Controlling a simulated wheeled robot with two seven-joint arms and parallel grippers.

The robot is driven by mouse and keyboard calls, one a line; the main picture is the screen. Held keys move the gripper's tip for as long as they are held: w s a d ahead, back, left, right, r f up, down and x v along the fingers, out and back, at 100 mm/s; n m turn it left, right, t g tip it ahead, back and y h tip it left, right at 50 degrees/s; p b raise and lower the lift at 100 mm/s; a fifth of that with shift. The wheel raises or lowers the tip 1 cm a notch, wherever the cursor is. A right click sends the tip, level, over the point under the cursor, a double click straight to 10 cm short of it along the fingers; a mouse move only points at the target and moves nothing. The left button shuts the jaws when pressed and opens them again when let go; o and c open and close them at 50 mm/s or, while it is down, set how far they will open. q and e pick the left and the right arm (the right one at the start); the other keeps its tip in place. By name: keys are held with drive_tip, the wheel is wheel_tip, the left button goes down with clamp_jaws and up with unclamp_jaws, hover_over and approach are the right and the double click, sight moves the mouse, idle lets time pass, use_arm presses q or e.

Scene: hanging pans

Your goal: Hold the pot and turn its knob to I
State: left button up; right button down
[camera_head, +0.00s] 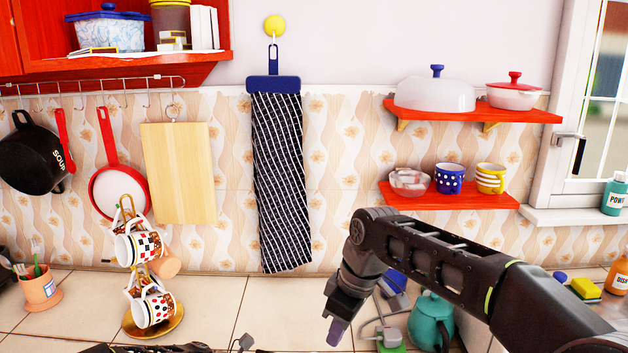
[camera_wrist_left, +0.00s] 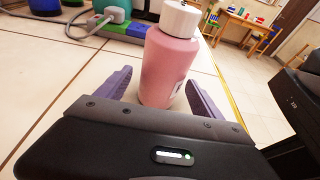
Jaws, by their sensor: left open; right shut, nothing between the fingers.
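A teal pot-like vessel (camera_head: 431,318) stands on the counter at the lower right of the head view, partly hidden by my right arm. No knob or I mark can be made out on it. A black pot marked SOUP (camera_head: 33,160) hangs on the wall rail at the far left. My right gripper (camera_head: 337,332) is shut and empty, pointing down left of the teal vessel. My left gripper (camera_wrist_left: 158,78) is open in the left wrist view. A pink bottle with a white cap (camera_wrist_left: 168,62) stands upright between or just beyond its fingers, not gripped.
A grey cable and power strip (camera_wrist_left: 122,31) lie near the teal vessel. A mug tree (camera_head: 153,320) stands at the left. Bottles and a sponge (camera_head: 586,288) are at the right. The tiled counter (camera_head: 285,300) is clear in the middle.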

use_arm(q)
drive_tip(key=v, duration=1.2)
